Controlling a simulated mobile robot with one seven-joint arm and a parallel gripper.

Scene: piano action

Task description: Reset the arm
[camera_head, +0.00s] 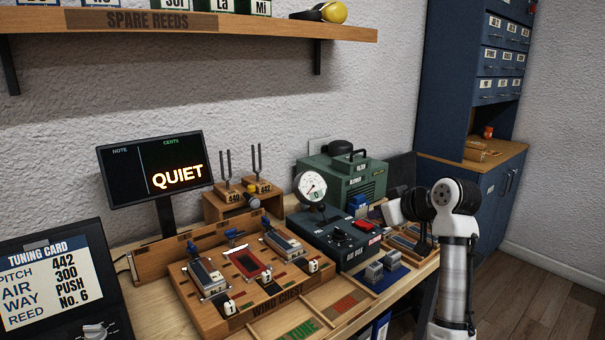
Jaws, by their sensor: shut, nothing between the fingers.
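My arm (456,270) rises at the right front of the bench, with a round joint at its top. It bends left, and my gripper (423,247) points down over the right end of the bench, beside the trays there. Its fingers are small and dark in this view. They look shut with nothing held. I cannot tell the exact gap between the fingertips and the bench.
A wooden wind chest (256,315) with reeds and a black air box (345,240) with a gauge stand to the left. A green blower (345,180) is behind. A monitor (155,170) reads QUIET. Blue cabinets (485,200) stand right; floor (540,290) there is clear.

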